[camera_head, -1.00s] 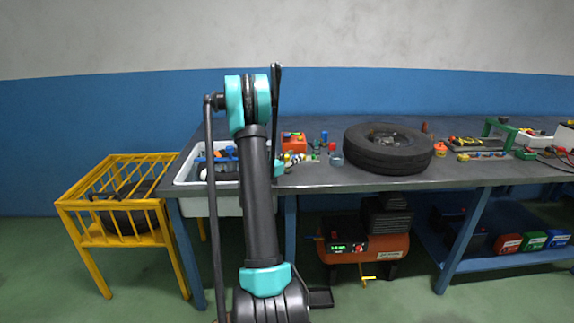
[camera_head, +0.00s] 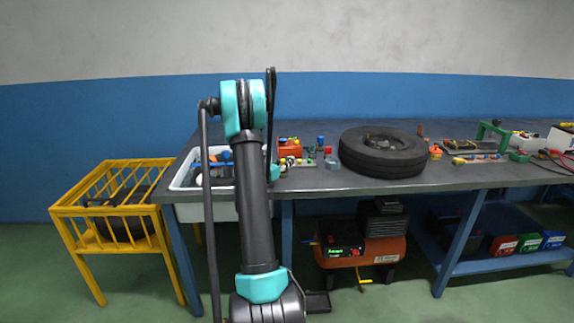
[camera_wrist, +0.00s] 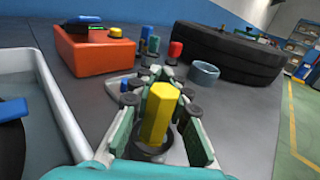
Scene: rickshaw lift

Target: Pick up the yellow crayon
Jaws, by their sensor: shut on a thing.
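The yellow crayon (camera_wrist: 158,112) is a thick, faceted yellow stick standing upright in the middle of the wrist view. My gripper (camera_wrist: 161,116) is shut on it, with teal and grey fingers at its left and right sides. A dark round shape surrounds the crayon's lower end, so I cannot tell whether it touches the table. In the head view my arm covers most of the gripper, and I cannot pick out the crayon there.
An orange box (camera_wrist: 94,52) stands behind left, with several small coloured pieces beside it. A white basin (camera_wrist: 45,90) is at left. The grey tabletop (camera_wrist: 245,125) is clear at right.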

